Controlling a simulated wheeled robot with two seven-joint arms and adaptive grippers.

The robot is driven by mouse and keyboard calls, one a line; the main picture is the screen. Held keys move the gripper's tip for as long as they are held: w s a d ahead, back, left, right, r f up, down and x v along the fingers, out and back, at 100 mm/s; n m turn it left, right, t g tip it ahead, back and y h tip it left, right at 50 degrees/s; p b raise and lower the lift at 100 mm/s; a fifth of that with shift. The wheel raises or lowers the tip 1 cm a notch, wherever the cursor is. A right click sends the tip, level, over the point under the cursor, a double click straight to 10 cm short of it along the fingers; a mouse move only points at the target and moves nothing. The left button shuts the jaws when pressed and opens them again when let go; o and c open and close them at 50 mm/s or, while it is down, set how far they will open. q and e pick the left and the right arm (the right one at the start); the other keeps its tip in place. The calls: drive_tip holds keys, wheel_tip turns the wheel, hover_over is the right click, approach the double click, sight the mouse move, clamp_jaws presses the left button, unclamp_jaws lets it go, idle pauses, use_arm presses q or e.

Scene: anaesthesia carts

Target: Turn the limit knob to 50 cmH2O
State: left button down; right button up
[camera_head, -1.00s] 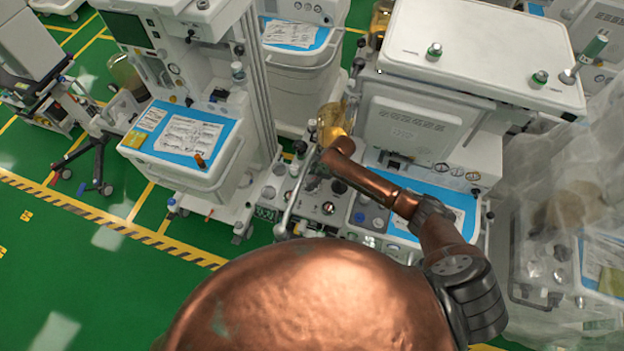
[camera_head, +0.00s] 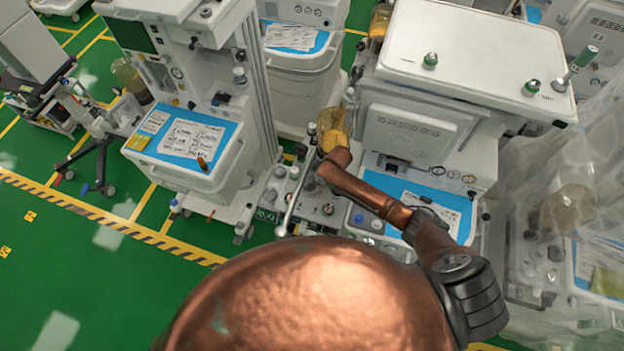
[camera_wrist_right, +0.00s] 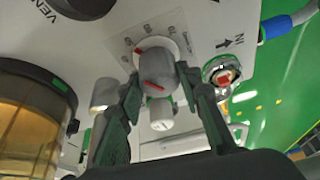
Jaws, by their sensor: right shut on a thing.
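The limit knob (camera_wrist_right: 155,73) is a grey round knob with a red line, on a light panel with a printed scale around it, in the right wrist view. A short red mark shows on the scale at the knob's upper left. The exact reading is too small to tell. My right gripper (camera_wrist_right: 160,82) is shut on the knob, one dark finger at each side. In the head view my copper right arm reaches over the machine's front panel (camera_head: 325,208), and the gripper and knob cannot be made out there. My left gripper is not in view.
An amber canister (camera_wrist_right: 30,115) stands close at the left in the wrist view. A round fitting with a red centre (camera_wrist_right: 222,77) is close to the right finger. A white cylinder (camera_wrist_right: 160,113) sits below the knob. Another cart (camera_head: 190,150) stands left of the machine.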

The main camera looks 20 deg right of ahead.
idle(0.3)
drive_tip(key=o, duration=1.2)
drive_tip(key=shift+c, duration=0.2)
drive_tip(key=shift+r, duration=0.1)
drive_tip(key=v, duration=1.1)
drive_tip(key=shift+d+r, duration=0.2)
drive_tip(key=shift+r, duration=0.15)
drive_tip(key=shift+s, duration=0.15)
